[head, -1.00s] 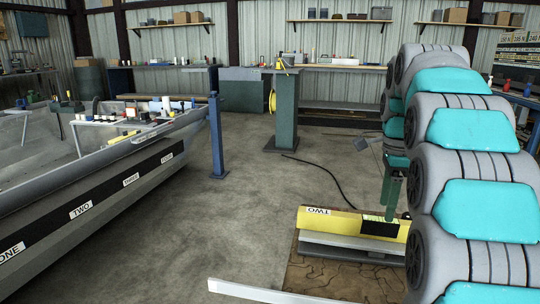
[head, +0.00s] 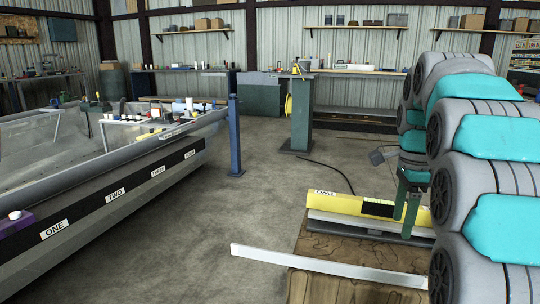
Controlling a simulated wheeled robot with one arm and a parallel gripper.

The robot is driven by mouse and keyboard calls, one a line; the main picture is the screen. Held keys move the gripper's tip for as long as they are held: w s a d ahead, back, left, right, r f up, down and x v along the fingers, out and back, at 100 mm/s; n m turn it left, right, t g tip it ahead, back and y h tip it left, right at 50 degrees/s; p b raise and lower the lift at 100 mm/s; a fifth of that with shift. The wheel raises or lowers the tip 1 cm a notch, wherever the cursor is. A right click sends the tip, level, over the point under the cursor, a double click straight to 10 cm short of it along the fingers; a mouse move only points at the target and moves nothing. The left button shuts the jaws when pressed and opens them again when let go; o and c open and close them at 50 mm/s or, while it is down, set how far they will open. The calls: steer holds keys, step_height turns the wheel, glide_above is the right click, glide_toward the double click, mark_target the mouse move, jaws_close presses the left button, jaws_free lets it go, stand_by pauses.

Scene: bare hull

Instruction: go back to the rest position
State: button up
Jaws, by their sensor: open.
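My arm fills the right side of the head view. My gripper (head: 404,218), with dark green fingers, hangs at its end, partly hidden behind the arm's links. It is open, and nothing shows between the fingers. The fingers overlap the right part of a yellow bar (head: 345,203) labelled TWO; I cannot tell whether they touch it. The bar has a black patch and lies on a pale grey base on a brown wooden board (head: 320,289).
A grey hull (head: 90,215) labelled ONE, TWO, THREE runs along the left, with a purple block (head: 15,222) on its near rim. A white strip (head: 320,265) lies at the front. A green pedestal (head: 301,115) stands behind. Concrete floor (head: 230,210) is clear between.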

steer(key=s+a+f+n, duration=0.4)
steer(key=s+f+n, duration=0.2)
steer(key=s, duration=0.4)
steer(key=s+a+f+n+g, duration=0.1)
steer(key=s+a+f+n, duration=0.4)
steer(key=s, duration=0.6)
steer(key=s+a+f+n, duration=0.4)
steer(key=s+f+n, duration=0.2)
steer(key=s+n, duration=0.2)
steer(key=s, duration=0.2)
steer(key=shift+s+a+f+n+g, duration=0.25)
steer(key=shift+s+f+n+g, duration=0.05)
steer(key=shift+f+n, duration=0.1)
